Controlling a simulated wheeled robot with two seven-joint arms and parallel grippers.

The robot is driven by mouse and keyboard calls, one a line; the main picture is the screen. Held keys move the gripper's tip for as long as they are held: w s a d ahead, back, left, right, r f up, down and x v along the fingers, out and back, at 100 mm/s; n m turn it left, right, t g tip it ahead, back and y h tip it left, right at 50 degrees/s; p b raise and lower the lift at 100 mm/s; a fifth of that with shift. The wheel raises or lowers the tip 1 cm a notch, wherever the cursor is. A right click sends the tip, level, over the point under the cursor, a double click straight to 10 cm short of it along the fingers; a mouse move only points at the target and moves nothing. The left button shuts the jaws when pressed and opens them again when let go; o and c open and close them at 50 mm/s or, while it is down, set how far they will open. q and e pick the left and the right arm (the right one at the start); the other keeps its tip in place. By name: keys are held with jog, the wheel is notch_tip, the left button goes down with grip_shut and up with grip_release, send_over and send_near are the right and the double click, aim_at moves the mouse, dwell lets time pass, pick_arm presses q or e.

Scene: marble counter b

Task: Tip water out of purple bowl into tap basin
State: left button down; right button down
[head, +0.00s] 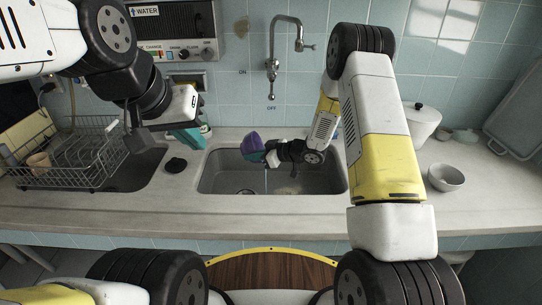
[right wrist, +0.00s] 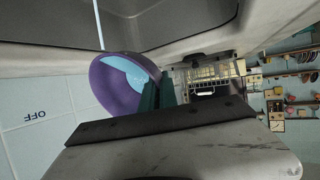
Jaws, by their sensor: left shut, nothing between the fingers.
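The purple bowl (head: 253,146) is over the sink basin (head: 225,183), tipped steeply on its side. My right gripper (head: 266,153) is shut on its rim. A thin pale streak drops from the bowl toward the basin floor. My left gripper (head: 187,137) is shut and empty, above the counter left of the basin.
A wire dish rack (head: 75,160) with a cup stands at the left. The tap (head: 272,65) is on the tiled wall behind the basin. A grey bowl (head: 446,178) and a white lidded pot (head: 421,122) stand at the right. The front counter edge is clear.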

jog(key=shift+d+r+y, duration=0.15)
jog(key=shift+d+y, duration=0.05)
jog(key=shift+y, duration=0.2)
dwell(0.4)
